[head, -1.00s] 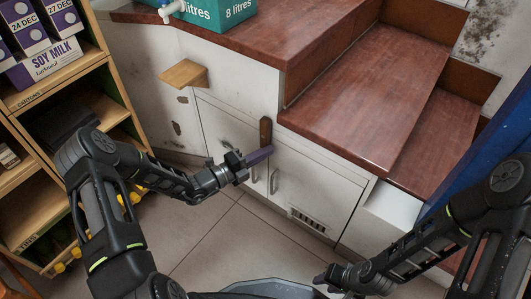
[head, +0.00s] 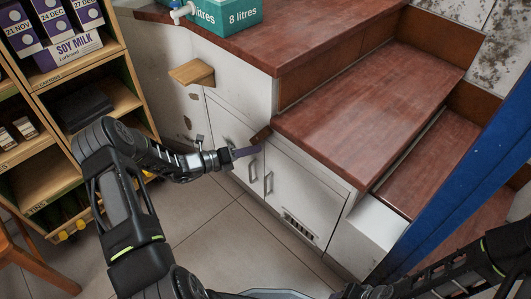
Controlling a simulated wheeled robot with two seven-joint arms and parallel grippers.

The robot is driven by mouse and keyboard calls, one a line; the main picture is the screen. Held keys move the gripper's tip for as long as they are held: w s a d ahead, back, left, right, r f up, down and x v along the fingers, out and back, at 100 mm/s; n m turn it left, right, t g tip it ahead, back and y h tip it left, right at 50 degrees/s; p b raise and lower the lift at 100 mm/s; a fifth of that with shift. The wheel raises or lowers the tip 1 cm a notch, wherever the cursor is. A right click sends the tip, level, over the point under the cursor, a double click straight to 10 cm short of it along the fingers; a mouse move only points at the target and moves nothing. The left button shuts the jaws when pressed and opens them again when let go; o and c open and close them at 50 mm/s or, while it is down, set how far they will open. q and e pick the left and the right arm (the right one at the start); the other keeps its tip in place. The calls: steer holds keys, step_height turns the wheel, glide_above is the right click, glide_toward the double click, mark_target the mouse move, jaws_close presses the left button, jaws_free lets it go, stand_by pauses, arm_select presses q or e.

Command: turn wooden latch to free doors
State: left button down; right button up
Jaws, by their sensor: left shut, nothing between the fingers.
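The wooden latch (head: 261,135) is a small dark brown bar at the top of the white cupboard doors, just under the red-brown worktop. It sits tilted, its upper end leaning right. The left door (head: 228,140) and right door (head: 290,192) look closed, each with a metal handle near the middle seam.
A small wooden ledge (head: 192,73) juts from the cupboard's left side. A shelf with soy milk cartons (head: 65,45) stands at left. The tiled floor (head: 215,235) in front is clear.

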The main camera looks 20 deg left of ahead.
mark_target(251, 141)
arm_select(q)
steer(key=m, duration=0.1)
steer(key=a+m+y+p, duration=0.1)
steer(key=r+m, duration=0.1)
steer(key=shift+w+a+y+p, duration=0.25)
steer(key=shift+y+p, duration=0.05)
steer(key=shift+y, duration=0.1)
steer(key=shift+w+a+r+m+y+p, duration=0.2)
steer(key=shift+a+m+y+p, duration=0.25)
steer(key=shift+m, duration=0.55)
steer(key=shift+a+r, duration=0.1)
steer(key=shift+a, duration=0.05)
steer(key=shift+r, duration=0.1)
steer(key=shift+s+d+r+p, duration=0.2)
steer(key=shift+d+r+p, duration=0.1)
steer(key=shift+d+p, duration=0.4)
